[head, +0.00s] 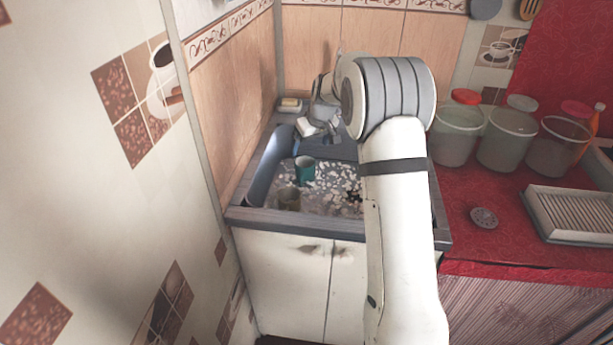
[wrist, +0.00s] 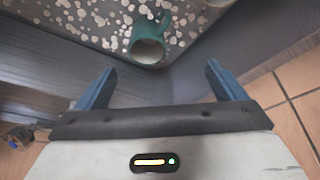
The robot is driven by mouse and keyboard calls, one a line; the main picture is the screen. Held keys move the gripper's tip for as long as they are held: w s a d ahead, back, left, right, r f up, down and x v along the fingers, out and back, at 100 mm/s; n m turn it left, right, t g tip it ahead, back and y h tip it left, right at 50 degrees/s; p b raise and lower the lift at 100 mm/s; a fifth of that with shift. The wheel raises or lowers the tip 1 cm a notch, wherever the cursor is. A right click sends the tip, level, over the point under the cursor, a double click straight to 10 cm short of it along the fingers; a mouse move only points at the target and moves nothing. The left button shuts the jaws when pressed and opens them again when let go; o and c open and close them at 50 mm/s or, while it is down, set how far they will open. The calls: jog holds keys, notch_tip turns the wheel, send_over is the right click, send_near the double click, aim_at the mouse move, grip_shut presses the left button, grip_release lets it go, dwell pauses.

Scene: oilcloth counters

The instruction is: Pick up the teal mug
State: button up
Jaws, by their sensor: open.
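The teal mug (head: 305,168) stands in the sink basin in the head view, near its left side. In the wrist view the teal mug (wrist: 149,42) is at the top middle, with its open mouth showing and its handle to the upper right. My gripper (wrist: 160,78) is open, its two blue fingers apart and nothing between them. The mug lies beyond the fingertips, apart from them. In the head view my arm reaches over the sink and the fingers are hard to make out.
The sink (head: 262,217) has a grey rim and a speckled floor. A soap dish (head: 290,105) sits at the back left corner. Tiled walls close in on the left and back. Several jars stand on the red counter (head: 465,238).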

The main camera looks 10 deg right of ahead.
send_near(306, 165)
jog(key=shift+n, duration=0.3)
jog(key=f, duration=0.2)
jog(key=a+f, duration=0.1)
jog(key=f, duration=0.1)
jog(key=a+f, duration=0.1)
jog(key=f, duration=0.1)
jog(key=shift+s+f, duration=0.2)
jog(key=shift+f, duration=0.1)
jog(key=shift+c, duration=0.3)
jog(key=c, duration=1.2)
